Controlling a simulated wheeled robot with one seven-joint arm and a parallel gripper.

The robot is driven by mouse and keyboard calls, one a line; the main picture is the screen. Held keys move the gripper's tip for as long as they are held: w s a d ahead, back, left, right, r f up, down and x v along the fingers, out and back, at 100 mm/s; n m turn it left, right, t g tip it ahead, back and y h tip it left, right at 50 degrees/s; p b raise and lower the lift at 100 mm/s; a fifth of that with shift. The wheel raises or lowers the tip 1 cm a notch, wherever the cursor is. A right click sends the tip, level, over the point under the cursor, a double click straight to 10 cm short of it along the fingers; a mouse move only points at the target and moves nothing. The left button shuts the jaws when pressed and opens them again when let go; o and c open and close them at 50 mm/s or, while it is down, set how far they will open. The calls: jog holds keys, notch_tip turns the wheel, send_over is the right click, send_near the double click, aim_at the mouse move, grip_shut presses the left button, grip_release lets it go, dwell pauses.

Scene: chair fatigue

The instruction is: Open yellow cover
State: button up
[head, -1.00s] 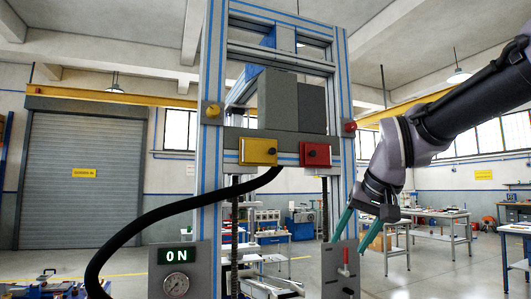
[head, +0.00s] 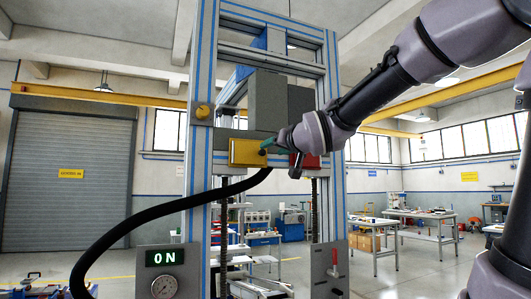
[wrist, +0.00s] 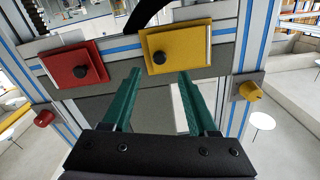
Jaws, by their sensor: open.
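The yellow cover (head: 245,152) is a flat square plate with a dark round knob, mounted on the machine's grey crossbar. It appears closed. In the wrist view the yellow cover (wrist: 190,47) is ahead of my gripper (wrist: 158,75), with its black knob a little beyond the fingertips. My gripper has two green fingers, spread apart with nothing between them. In the head view my gripper (head: 268,143) is at the right edge of the yellow cover, and one finger shows. I cannot tell whether it touches the knob.
A red cover (head: 304,161) with a black knob is beside the yellow one, partly behind my arm. A yellow knob (head: 203,112) is on the left post. A black hose (head: 135,220) curves to the crossbar.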

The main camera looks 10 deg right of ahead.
aim_at(263, 152)
jog(key=x, duration=0.6)
jog(key=shift+w, duration=0.3)
grip_shut()
dwell(1.1)
